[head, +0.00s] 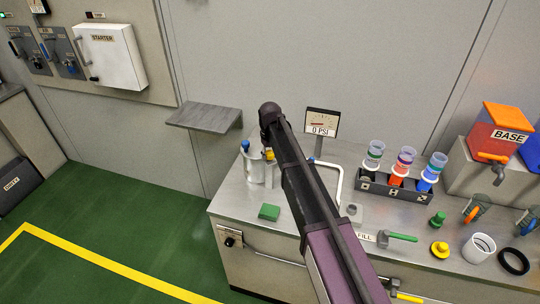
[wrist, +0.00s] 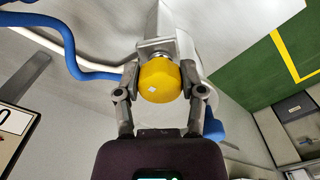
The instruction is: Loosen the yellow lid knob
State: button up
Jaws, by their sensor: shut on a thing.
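The yellow lid knob (wrist: 159,82) sits between the two fingers of my gripper (wrist: 158,88) in the wrist view, with a finger against each side. It has a small white mark on its face and joins a metal fitting behind it. In the head view a small part of the yellow knob (head: 269,155) shows beside the silver pot (head: 254,168) on the bench. My arm covers the rest of the knob and my gripper there.
A gauge reading 0 PSI (head: 321,124) stands behind my arm. A rack of coloured cylinders (head: 396,186) is to the right. A blue hose (wrist: 70,45) runs beside the knob.

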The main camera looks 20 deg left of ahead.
jog(key=o, duration=1.2)
jog(key=shift+c, duration=0.2)
jog(key=shift+m, duration=0.5)
